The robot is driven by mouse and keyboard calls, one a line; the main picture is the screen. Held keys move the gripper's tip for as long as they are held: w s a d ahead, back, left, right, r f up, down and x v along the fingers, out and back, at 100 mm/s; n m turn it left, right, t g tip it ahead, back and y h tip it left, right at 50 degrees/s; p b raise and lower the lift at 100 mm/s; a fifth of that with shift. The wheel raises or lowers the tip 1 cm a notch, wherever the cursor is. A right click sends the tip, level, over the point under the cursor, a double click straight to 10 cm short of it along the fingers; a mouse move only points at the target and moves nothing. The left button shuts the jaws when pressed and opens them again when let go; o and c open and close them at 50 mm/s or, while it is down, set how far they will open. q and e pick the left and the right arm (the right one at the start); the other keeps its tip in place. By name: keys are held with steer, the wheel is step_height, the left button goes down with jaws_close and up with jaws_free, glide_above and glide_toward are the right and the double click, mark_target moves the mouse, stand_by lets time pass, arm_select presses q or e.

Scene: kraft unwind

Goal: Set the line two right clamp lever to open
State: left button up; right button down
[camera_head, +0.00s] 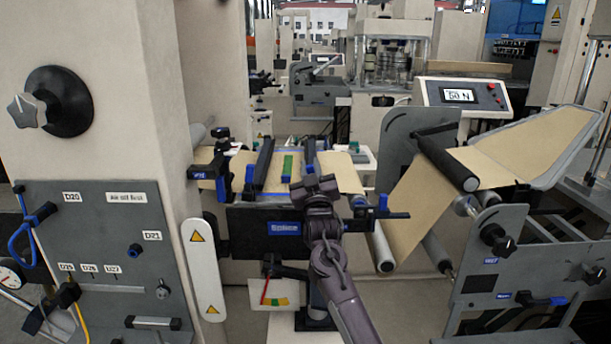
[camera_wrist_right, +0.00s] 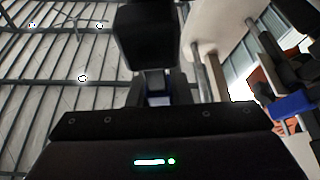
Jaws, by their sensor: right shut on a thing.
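The splice table (camera_head: 262,215) with its blue "Splice" label stands in the middle of the head view, carrying brown web. Black and blue clamp bars cross the web; the right one (camera_head: 309,152) rises just behind my right gripper. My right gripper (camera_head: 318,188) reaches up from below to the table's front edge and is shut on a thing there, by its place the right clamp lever. The fingers and wrist hide most of the lever, so its angle cannot be told. In the right wrist view a dark block (camera_wrist_right: 147,38) stands beyond the gripper body. My left gripper is not in view.
A blue and black fitting (camera_head: 380,212) juts out right of my gripper. Rollers and slanted brown web (camera_head: 420,205) lie farther right. A beige column with a grey panel (camera_head: 110,250) fills the left. A "50 N" display (camera_head: 459,95) stands behind.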

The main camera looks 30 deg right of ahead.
steer(key=shift+s+d+m+h, duration=0.15)
steer(key=shift+d+m+h, duration=0.2)
steer(key=shift+m, duration=0.45)
steer(key=shift+a+g+h, duration=0.1)
steer(key=shift+g+h, duration=0.15)
steer(key=shift+g, duration=0.05)
steer(key=c, duration=1.6)
jaws_free()
steer(key=shift+s, duration=0.1)
steer(key=b+v, duration=0.2)
steer(key=v, duration=0.5)
steer(key=shift+s+f, duration=0.15)
steer(key=shift+s, duration=0.2)
